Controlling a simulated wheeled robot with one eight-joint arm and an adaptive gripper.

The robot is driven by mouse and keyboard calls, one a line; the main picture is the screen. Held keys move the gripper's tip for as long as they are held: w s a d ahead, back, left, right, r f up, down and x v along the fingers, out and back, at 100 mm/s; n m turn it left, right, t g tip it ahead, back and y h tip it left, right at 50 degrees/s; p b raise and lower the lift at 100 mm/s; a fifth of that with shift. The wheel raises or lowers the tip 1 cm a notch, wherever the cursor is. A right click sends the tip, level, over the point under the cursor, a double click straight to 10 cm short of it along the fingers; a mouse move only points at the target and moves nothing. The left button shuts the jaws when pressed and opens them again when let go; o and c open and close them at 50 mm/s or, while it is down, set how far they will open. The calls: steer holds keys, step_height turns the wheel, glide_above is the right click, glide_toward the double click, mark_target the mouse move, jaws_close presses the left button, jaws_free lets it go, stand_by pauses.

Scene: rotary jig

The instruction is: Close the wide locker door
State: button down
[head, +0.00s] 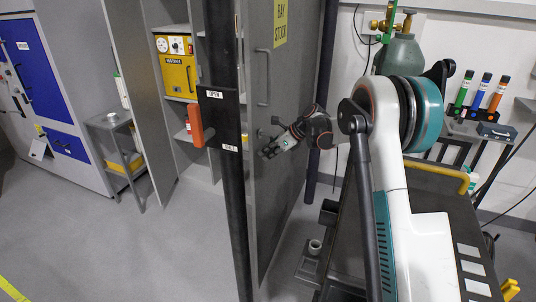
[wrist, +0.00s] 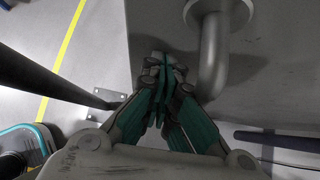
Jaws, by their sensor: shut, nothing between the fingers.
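The wide grey locker door (head: 285,95) stands open, with a yellow "BAY STOCK" label near its top. A long bar handle (head: 263,78) is on its face. My gripper (head: 268,153) is low in front of this face, below the bar. In the wrist view my gripper (wrist: 162,68) is shut and empty, its fingertips over the grey panel's edge area. A curved grey handle (wrist: 213,55) with a round base is just right of the fingers, not gripped. Whether the fingertips touch the panel I cannot tell.
A dark post (head: 228,200) stands beside the door, bearing a plate with an orange lever (head: 195,126) and OPEN and SHUT marks. The locker shelves hold a yellow unit (head: 178,75). A bench (head: 440,195) is at the right. The left floor is clear.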

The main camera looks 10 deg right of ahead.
steer(key=w+a+m+t+h+p, duration=0.1)
steer(key=w+a+m+p, duration=0.1)
steer(key=w+a, duration=1.5)
steer(key=a+m, duration=0.1)
steer(key=a, duration=0.2)
steer(key=shift+t+h, duration=0.3)
steer(key=shift+t, duration=0.1)
